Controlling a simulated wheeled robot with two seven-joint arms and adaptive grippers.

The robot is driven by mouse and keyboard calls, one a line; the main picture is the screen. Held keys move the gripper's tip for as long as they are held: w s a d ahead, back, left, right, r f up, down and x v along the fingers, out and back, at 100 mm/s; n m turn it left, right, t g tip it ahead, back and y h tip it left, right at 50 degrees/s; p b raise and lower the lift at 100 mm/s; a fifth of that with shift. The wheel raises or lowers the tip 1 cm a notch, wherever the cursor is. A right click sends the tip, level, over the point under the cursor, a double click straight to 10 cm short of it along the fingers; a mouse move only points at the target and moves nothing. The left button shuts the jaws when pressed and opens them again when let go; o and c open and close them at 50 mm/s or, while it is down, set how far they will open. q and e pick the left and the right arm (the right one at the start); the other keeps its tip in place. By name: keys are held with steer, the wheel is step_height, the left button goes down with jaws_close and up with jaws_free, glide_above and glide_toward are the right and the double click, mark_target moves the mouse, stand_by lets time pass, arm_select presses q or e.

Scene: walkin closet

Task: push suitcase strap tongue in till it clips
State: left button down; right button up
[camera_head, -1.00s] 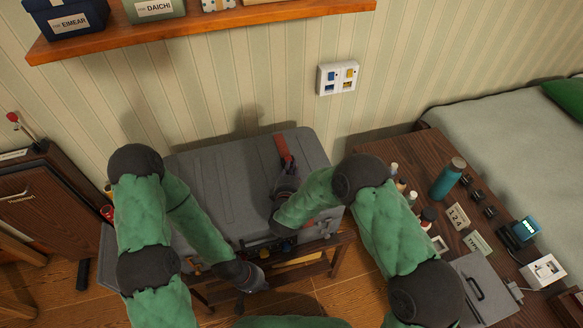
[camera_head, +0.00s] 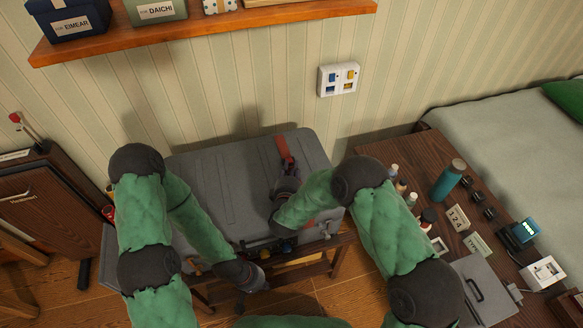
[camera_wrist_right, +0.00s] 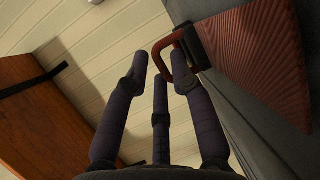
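The grey suitcase (camera_head: 215,175) lies flat against the wall. A red strap (camera_head: 283,148) runs over its lid. In the right wrist view the strap (camera_wrist_right: 262,50) lies on the grey surface, with a red loop-shaped piece (camera_wrist_right: 160,50) at its side. My right gripper (camera_head: 287,178) is over the strap. Its fingertips (camera_wrist_right: 160,75) are apart, beside the red loop; one finger overlaps the loop, and I cannot tell if it touches. My left gripper (camera_head: 246,284) is low at the suitcase's front edge; its fingers are too small to judge. The strap's receiving buckle is not clearly visible.
A wooden shelf (camera_head: 200,32) with boxes is on the wall above. A brown table (camera_head: 440,185) with a teal bottle (camera_head: 448,179) and small items stands at the right, close to my right arm. A wooden cabinet (camera_head: 35,200) is at the left.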

steer(key=s, duration=0.3)
steer(key=s+r, duration=0.1)
steer(key=s, duration=0.3)
steer(key=s+a+r, duration=0.1)
steer(key=s, duration=0.3)
steer(key=shift+s, duration=0.1)
